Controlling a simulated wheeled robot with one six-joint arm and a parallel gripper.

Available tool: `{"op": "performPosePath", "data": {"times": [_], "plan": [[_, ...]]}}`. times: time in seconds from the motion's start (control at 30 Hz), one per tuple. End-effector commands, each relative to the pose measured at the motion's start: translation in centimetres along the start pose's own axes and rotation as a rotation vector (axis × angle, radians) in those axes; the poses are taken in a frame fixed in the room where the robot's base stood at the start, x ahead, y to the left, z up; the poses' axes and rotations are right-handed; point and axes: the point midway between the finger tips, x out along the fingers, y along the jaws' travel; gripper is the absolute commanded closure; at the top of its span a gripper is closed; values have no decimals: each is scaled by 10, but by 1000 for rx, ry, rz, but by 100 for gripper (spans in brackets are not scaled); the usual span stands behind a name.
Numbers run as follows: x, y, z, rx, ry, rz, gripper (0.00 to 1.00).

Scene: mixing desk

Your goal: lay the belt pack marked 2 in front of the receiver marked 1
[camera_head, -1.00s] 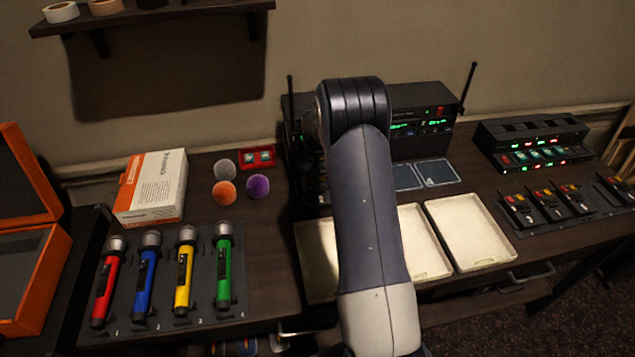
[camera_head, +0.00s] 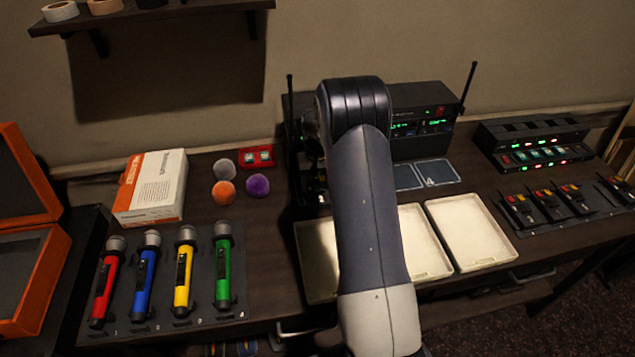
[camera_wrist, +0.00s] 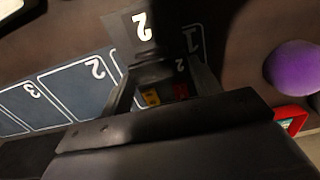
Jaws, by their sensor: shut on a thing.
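My gripper (camera_wrist: 166,84) is shut on a dark belt pack (camera_wrist: 165,74) with yellow and red parts and a small 2 on it. A dark tab with a large 2 shows just beyond it. The pack is over or beside the dark pad marked 1 (camera_wrist: 193,42), which it partly covers; I cannot tell whether they touch. In the head view my arm hides most of the gripper and pack. The receiver rack (camera_head: 420,145) with green displays stands behind; my arm hides its left part, including receiver 1.
Pads marked 2 (camera_wrist: 82,82) and 3 (camera_wrist: 32,103) lie beside pad 1. A purple ball (camera_head: 258,185) and a red case (camera_head: 257,156) are near the rack's left antenna (camera_head: 291,115). Pale trays (camera_head: 470,232) stand in front. Other belt packs (camera_head: 549,204) lie at right.

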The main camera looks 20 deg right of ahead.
Motion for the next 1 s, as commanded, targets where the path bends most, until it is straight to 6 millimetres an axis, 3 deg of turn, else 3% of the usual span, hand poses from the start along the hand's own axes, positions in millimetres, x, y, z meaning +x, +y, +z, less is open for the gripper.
{"op": "performPosePath", "data": {"times": [1.0], "plan": [[12,0,0,0,1,0,66]]}}
